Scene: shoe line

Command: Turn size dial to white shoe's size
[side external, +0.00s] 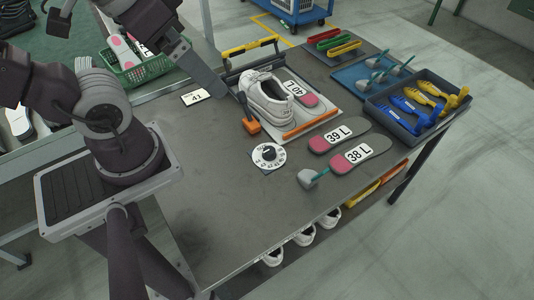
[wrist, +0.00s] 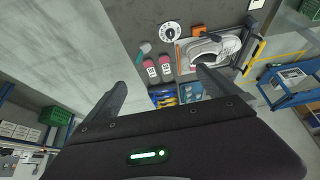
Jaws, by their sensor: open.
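The size dial (side external: 268,155) is a white disc with a black centre and small marks around it, flat on the grey table. Its numbers and setting are too small to read. It also shows in the wrist view (wrist: 170,33). The white shoe (side external: 266,98) stands on a board behind the dial, beside an insole marked 40 L (side external: 302,94). In the wrist view the shoe (wrist: 213,48) is partly hidden by a finger. A card reading 41 (side external: 197,97) lies left of the shoe. My gripper (wrist: 162,80) is open and empty, above the table and away from the dial.
Insoles marked 39 L (side external: 341,136) and 38 L (side external: 365,150) lie right of the dial. An orange clamp piece (side external: 252,126) stands between dial and shoe. A dark tray (side external: 385,112) of blue and yellow tools is at right. The table's front left is clear.

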